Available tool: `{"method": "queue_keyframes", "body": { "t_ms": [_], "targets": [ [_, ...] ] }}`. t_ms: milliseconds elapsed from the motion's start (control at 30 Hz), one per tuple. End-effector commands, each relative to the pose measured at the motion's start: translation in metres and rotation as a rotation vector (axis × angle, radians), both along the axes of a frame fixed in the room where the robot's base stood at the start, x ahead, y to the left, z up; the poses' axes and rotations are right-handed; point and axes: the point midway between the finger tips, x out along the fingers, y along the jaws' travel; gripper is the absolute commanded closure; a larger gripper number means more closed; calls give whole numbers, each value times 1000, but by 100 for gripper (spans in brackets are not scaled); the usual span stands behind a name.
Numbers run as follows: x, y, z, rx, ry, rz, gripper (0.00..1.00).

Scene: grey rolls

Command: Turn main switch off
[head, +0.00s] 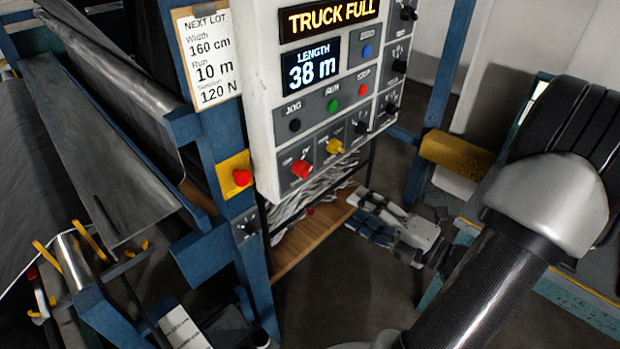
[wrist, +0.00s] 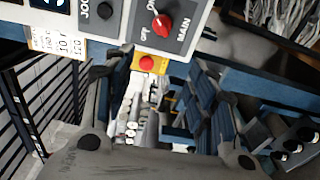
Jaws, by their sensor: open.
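In the wrist view the red knob (wrist: 162,25) sits at the top, beside the word MAIN, above and beyond the fingertips. Its exact setting is hard to read. My gripper (head: 353,211) is open and empty, below and right of the knob in the head view, apart from the panel. In the wrist view its two fingers (wrist: 157,70) stand wide apart with nothing between them.
A yellow knob (head: 335,146) and a black knob (head: 360,127) sit right of the red knob. A red button on a yellow box (head: 236,177) is on the blue post at left.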

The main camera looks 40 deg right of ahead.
Motion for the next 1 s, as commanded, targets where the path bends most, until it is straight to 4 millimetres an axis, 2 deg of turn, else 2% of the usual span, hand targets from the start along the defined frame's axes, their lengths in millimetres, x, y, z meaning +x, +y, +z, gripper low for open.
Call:
{"method": "queue_keyframes", "body": {
  "t_ms": [100,267,800,1000],
  "targets": [
    [-3,-13,-2,40,-14,-56,48],
    [17,-11,-2,40,-14,-52,48],
    [132,-1,-2,35,-12,-48,48],
    [159,0,-2,36,-12,-51,48]
  ]
}}
